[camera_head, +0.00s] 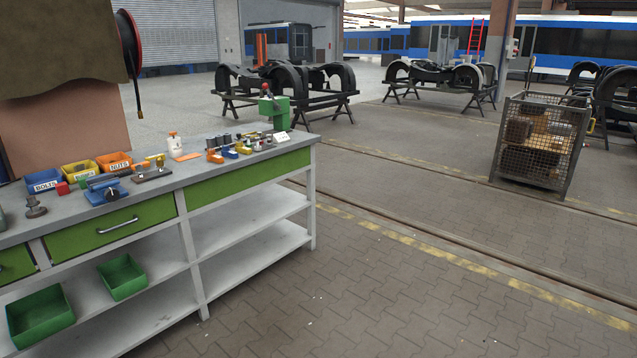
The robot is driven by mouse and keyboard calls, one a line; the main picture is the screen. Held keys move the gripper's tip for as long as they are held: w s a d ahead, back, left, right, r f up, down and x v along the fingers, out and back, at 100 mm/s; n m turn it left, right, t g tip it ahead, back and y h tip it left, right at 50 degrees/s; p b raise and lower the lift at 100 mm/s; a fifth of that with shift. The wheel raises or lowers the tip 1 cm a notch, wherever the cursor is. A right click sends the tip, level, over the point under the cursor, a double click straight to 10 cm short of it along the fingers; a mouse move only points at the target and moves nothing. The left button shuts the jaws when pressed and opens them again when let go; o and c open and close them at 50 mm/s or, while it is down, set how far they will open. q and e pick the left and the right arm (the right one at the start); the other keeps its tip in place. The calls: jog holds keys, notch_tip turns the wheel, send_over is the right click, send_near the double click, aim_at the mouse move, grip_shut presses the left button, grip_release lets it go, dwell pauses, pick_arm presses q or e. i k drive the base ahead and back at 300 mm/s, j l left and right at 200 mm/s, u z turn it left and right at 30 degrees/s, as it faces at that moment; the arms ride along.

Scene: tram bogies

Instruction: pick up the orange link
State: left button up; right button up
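Neither of my grippers is in view. On the grey workbench top (205,175) several small orange items show. One small orange piece (145,165) sits beside a small grey-and-orange part (160,160), right of the orange NUTS bin (115,161). A flat orange piece (187,157) lies behind them, near a white bottle with an orange top (173,143). Orange also shows among the small coloured parts (215,156) further right. They are too small to tell which is the orange link.
A mesh crate (541,145) stands at right. The paved floor before the bench is clear.

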aim_at(215, 158)
jog(key=i+z, duration=0.25)
jog(key=i, duration=1.85)
